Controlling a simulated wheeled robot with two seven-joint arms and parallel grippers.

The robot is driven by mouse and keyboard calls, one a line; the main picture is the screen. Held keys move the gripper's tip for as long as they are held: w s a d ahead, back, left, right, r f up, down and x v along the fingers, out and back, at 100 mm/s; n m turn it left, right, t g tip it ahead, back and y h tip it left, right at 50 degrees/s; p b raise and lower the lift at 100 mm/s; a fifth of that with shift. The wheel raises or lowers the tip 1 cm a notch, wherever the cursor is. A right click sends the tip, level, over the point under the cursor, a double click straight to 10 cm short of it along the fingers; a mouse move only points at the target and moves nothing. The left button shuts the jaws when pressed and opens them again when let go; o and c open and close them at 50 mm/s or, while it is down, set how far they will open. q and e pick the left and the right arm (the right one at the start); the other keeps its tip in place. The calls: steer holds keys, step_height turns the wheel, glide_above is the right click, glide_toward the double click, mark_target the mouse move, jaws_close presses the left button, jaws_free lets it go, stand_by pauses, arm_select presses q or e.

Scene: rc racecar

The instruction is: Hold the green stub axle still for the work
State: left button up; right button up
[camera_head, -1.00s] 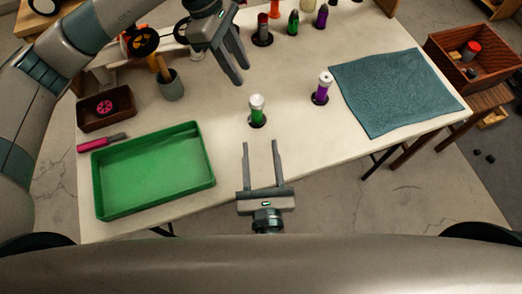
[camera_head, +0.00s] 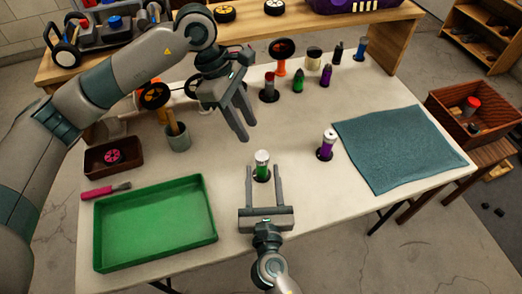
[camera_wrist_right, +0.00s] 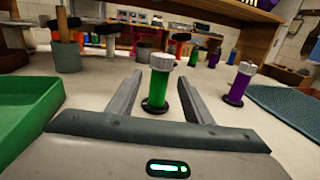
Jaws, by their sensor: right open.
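The green stub axle (camera_head: 262,170) stands upright on the table in a dark round base, with a pale ribbed cap on top. It also shows in the right wrist view (camera_wrist_right: 158,90). My right gripper (camera_head: 264,171) is open, low over the table, its two fingers pointing at the axle. The axle appears between the fingertips, with a gap on each side; no contact shows. My left gripper (camera_head: 247,131) hangs above the table behind the axle, fingers apart and empty.
A purple axle with a pale cap (camera_head: 326,145) stands to the right, near a blue-grey cloth (camera_head: 400,150). A green tray (camera_head: 155,222) lies front left. A grey cup (camera_head: 178,138) and several coloured uprights, including a second green one (camera_head: 298,81), stand farther back.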

mark_target(261, 151)
steer(key=w, duration=0.8)
steer(key=shift+a, duration=0.3)
